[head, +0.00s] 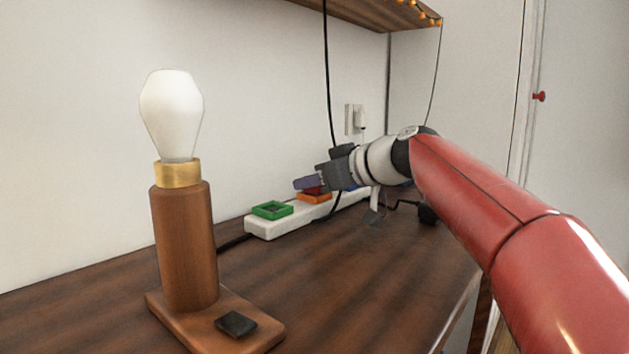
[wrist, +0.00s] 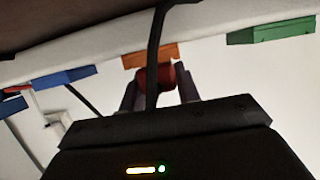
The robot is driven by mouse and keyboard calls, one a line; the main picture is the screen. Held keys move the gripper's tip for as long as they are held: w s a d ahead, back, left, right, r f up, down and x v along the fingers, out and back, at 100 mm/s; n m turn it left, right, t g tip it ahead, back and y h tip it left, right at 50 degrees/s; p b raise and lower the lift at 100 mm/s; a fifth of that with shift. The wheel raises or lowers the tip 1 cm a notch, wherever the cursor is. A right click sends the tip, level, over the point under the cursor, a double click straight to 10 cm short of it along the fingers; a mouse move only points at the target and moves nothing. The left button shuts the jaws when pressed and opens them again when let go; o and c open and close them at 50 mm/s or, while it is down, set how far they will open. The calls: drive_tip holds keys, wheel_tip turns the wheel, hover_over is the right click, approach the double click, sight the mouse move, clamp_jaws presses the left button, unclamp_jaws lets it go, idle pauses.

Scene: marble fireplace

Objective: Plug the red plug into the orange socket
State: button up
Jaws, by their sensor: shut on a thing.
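The red plug (wrist: 167,77) is between the two fingers of my gripper (wrist: 160,82), which is shut on it. In the wrist view the plug's end is right by the orange socket (wrist: 138,57); I cannot tell whether it touches or enters it. In the head view my gripper (head: 313,184) is low over the orange socket (head: 314,199) on the white power strip (head: 263,231), and only a little of the red plug (head: 316,190) shows. A black cable crosses in front of the plug in the wrist view.
The green socket (head: 271,210) is at the strip's near end. Blue sockets (wrist: 64,77) lie on the other side. A lamp (head: 185,240) with a white bulb stands at the front left. A black cable (head: 327,80) hangs from the shelf (head: 370,12). The front tabletop is clear.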

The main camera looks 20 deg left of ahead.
drive_tip(key=shift+f, duration=0.1)
idle(0.3)
drive_tip(key=o, duration=1.1)
drive_tip(key=shift+o, duration=0.2)
drive_tip(key=shift+d, duration=0.1)
